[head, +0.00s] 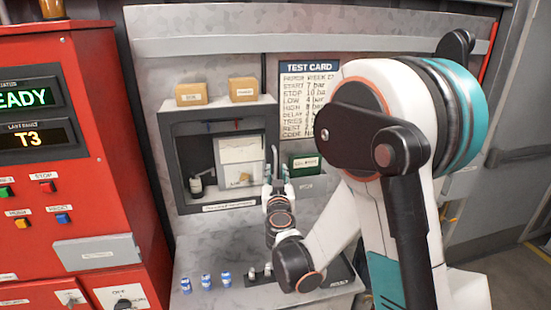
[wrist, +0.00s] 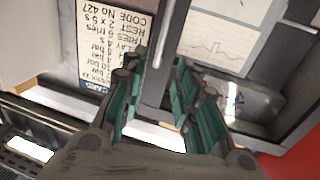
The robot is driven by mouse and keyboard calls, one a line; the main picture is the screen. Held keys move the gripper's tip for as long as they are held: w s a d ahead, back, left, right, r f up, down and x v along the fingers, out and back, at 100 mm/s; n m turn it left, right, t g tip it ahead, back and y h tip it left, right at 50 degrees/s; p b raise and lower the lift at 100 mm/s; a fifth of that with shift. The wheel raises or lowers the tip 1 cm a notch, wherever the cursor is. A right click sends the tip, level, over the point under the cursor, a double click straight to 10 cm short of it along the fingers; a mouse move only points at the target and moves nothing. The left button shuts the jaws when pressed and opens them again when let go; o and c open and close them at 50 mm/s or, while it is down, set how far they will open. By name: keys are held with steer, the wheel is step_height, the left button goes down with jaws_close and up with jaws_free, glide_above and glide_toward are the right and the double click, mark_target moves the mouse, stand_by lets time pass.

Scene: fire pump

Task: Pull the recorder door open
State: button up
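The recorder (head: 170,130) is a grey wall box with a chart paper (head: 240,150) visible inside. The wrist view also shows the chart paper (wrist: 212,42), with its trace. Its door looks like a grey frame around a clear opening and appears closed; I cannot tell if there is glass. A slim upright metal handle (head: 275,158) is at the door's right side. My gripper (head: 277,180) is at this handle, with its teal fingers apart. In the wrist view, the handle (wrist: 160,45) runs down between the fingertips (wrist: 152,100); contact is not clear.
Two small boxes (head: 191,94) (head: 243,89) stand on the recorder. A test card (head: 310,100) and a green box (head: 305,164) are to its right. Several blue-and-white cans (head: 205,281) stand on the ledge below. A red control panel (head: 75,200) rises at the left.

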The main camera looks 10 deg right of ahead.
mark_target(276, 160)
steer(key=w, duration=0.3)
steer(key=w+d, duration=0.1)
steer(key=w, duration=0.2)
steer(key=w+d, duration=0.1)
steer(key=w, duration=0.3)
steer(key=shift+p, duration=0.3)
jaws_close()
